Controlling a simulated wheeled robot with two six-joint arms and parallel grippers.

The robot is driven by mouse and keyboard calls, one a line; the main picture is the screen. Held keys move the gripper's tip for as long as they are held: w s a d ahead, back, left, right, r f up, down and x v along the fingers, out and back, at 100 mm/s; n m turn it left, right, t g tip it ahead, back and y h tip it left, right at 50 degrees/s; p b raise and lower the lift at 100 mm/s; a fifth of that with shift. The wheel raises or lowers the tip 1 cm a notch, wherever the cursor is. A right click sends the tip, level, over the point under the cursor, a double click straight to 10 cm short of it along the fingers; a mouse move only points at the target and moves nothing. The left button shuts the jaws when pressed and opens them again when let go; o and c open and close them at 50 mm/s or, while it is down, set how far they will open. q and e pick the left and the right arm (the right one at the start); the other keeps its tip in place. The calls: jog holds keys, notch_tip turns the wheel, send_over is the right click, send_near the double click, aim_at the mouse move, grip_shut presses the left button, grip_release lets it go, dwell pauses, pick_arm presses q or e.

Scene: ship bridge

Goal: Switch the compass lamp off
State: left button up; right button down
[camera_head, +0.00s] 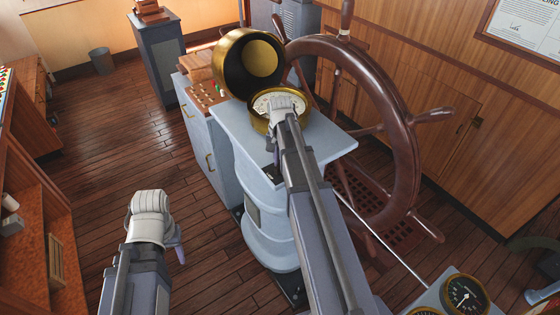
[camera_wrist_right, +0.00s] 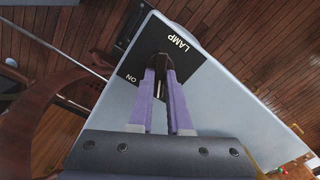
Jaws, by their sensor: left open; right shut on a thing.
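The compass (camera_head: 272,107) sits with its brass hood (camera_head: 250,60) tilted open on a pale blue pedestal (camera_head: 330,139). In the right wrist view a black lamp plate (camera_wrist_right: 196,70) reads "LAMP" and "ON". My right gripper (camera_wrist_right: 160,80) is shut on the dark switch lever (camera_wrist_right: 163,62) on this plate. The fingers hide part of the plate, and I cannot tell the lever's setting. In the head view my right arm covers the fingers. My left gripper (camera_head: 176,250) is open and empty over the floor, well left of the pedestal.
A large wooden wheel (camera_head: 400,160) stands close right of the pedestal. A blue cabinet (camera_head: 208,140) with a peg board (camera_head: 208,94) adjoins its left side. Gauges (camera_head: 465,295) are at bottom right. The wooden floor (camera_head: 110,130) at left is clear.

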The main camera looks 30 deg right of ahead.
jog(key=c, duration=0.9)
grip_release()
jog(key=shift+o, duration=0.2)
notch_tip(320, 180, up, 8)
jog(key=p, duration=0.8)
jog(key=shift+f, duration=0.1)
jog(key=s+a+f+n+b, duration=0.5)
jog(key=a, duration=0.5)
jog(key=s+a+f+n+b, duration=0.5)
jog(key=s+a, duration=0.1)
jog(key=a, duration=0.4)
jog(key=s+a+f+n+h+b, duration=0.1)
jog(key=s+a+f+n+b, duration=0.3)
jog(key=a, duration=0.6)
jog(key=shift+s+f+n+b, duration=0.4)
jog(key=shift+s+f+b, duration=0.35)
jog(key=shift+f+b, duration=0.3)
